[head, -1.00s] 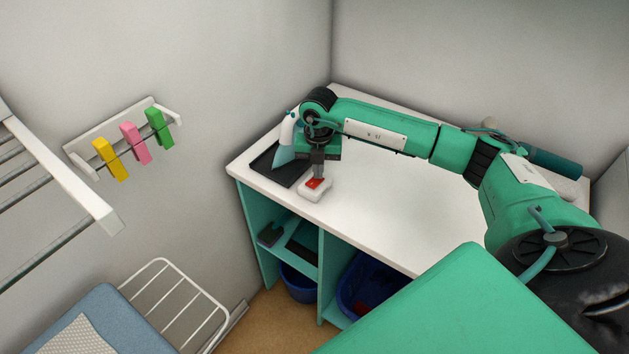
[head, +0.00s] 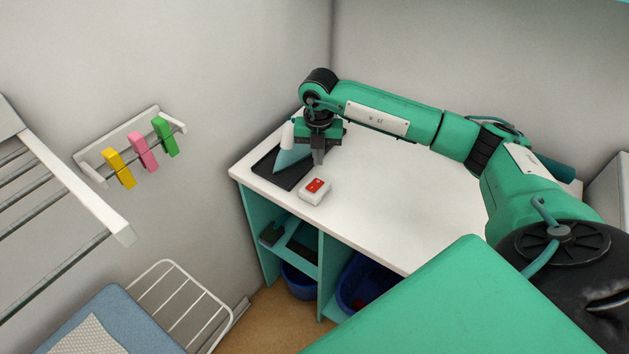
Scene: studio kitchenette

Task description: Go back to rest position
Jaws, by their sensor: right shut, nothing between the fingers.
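My right gripper (head: 319,158) is shut and empty. It points down above the white counter (head: 400,205), behind a small white box with a red top (head: 315,190), and is apart from it. My right arm reaches in from the right side of the picture. My left gripper is not in view.
A black tray (head: 265,168) with a teal and white item (head: 290,155) lies beside the gripper. Yellow, pink and green clips (head: 143,151) hang on a wall rail. A white drying rack (head: 70,170) is at left. Blue bins (head: 298,280) stand under the counter.

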